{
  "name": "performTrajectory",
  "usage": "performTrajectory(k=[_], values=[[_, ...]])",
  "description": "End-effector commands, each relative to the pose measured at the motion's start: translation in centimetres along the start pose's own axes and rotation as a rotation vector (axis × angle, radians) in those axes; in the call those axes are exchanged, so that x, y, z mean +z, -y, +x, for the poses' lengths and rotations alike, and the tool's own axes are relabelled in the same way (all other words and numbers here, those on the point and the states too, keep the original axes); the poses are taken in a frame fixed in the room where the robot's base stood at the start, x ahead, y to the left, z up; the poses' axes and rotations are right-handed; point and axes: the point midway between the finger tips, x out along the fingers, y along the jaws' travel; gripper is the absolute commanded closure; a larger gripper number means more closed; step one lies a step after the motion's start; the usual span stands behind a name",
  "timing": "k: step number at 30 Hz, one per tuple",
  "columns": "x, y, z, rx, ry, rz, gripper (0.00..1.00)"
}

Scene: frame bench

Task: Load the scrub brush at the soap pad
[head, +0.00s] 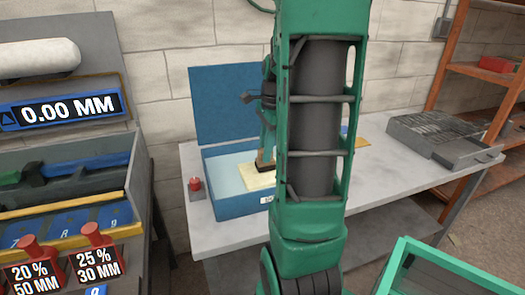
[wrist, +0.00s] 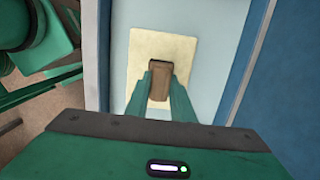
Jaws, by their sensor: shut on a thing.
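My gripper (wrist: 160,82) is shut on the scrub brush, a brown block (wrist: 159,66) between its green fingertips. The pale yellow soap pad (wrist: 140,42) lies flat on the light floor of the blue box (head: 232,206). The brush is over the pad's middle in the wrist view, at or just above its surface; I cannot tell whether they touch. In the head view the pad (head: 257,181) shows below my gripper (head: 265,162), partly hidden by my arm. The brush's underside is hidden.
The box's blue lid (head: 225,105) stands upright at the back. A small red-topped item (head: 195,184) is left of the box on the grey table (head: 390,185). A grey metal tray (head: 440,135) sits at the right. Blue box walls (wrist: 245,70) rise beside my gripper.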

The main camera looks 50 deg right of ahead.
Motion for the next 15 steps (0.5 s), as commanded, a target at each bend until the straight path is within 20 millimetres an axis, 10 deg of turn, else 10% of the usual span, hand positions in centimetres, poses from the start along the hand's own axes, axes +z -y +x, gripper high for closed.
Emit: performTrajectory(k=[15], values=[[-0.09,-0.02,0.36,0.0,0.0,0.001,0.96]])
